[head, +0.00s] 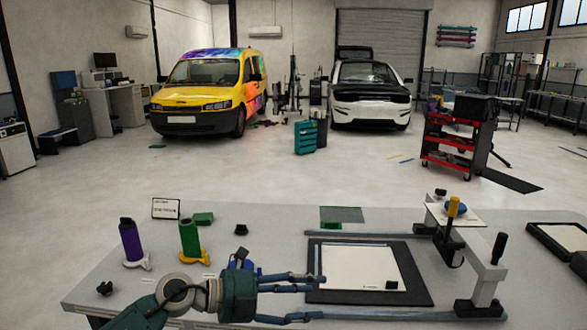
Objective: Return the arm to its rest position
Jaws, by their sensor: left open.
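My left arm (150,318) comes in from the lower left over the near edge of the workbench. My left gripper (321,297) points right, with its blue fingers spread apart and nothing visible between them. Its fingertips are by the left side of a black-framed board with a white sheet (350,265). I cannot tell whether they touch the board. My right arm and gripper do not show.
A frame with black handles (480,263) stands at right. Beyond are a yellow van (205,90), a white car (370,95) and a red-black cart (455,140).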

